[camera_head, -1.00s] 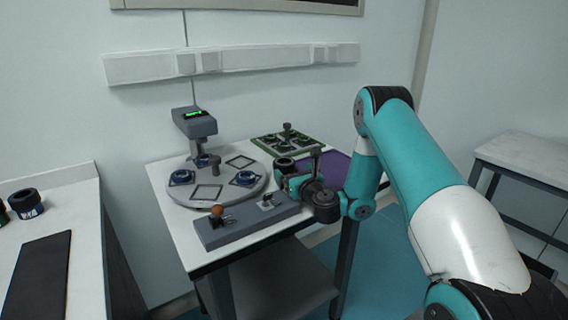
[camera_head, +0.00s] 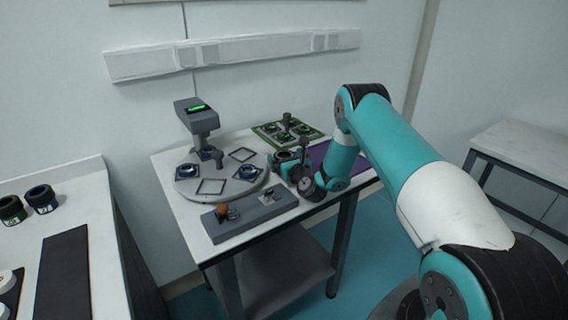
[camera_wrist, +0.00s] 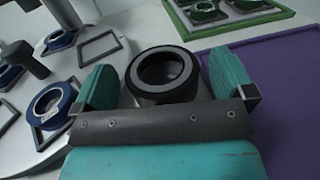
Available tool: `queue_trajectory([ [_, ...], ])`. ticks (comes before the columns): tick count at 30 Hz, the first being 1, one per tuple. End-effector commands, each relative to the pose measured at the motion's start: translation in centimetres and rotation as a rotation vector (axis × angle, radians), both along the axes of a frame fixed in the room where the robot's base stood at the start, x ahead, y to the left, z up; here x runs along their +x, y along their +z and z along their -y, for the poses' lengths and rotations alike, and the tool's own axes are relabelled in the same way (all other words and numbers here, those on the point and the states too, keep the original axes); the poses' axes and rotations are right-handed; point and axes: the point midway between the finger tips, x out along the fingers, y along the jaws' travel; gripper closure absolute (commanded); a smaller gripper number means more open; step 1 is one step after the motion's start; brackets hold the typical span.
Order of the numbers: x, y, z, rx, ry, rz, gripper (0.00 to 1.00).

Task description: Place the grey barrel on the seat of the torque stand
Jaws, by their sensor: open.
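The grey barrel (camera_wrist: 163,76) stands upright as a short, dark-topped ring between my gripper's (camera_wrist: 168,82) two teal fingers in the wrist view. The fingers are open on either side, with a gap at least on the right; whether the left finger touches is unclear. In the head view my gripper (camera_head: 285,160) is low over the table's right part, partly hiding the barrel. A grey round plate (camera_head: 222,192) with a column and green-lit display head (camera_head: 197,116) stands left of it. It carries blue rings and empty square frames. I cannot tell for certain whether this is the torque stand.
A grey block (camera_head: 248,214) with an orange-knobbed lever lies along the front edge. A green-edged tray (camera_head: 262,137) and purple mat (camera_wrist: 268,95) lie behind and right. A left bench (camera_head: 107,240) holds dark barrels (camera_head: 41,199). A post on the round plate stands up near my gripper.

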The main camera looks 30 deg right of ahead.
Motion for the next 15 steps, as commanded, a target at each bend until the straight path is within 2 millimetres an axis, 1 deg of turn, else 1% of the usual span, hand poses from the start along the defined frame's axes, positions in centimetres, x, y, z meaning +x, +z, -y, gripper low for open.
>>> queue_trajectory([
  [3,0.34,0.05,0.1,0.001,-0.001,0.0,0.0],
  [10,0.37,-0.03,0.11,0.0,-0.002,0.0,0.0],
  [11,0.37,-0.03,0.11,0.001,-0.002,0.0,0.07],
  [12,0.37,-0.03,0.11,0.001,-0.001,-0.001,0.16],
  [14,0.37,-0.03,0.11,0.001,-0.001,0.0,0.3],
  [15,0.36,-0.02,0.11,0.001,-0.001,0.0,0.39],
])
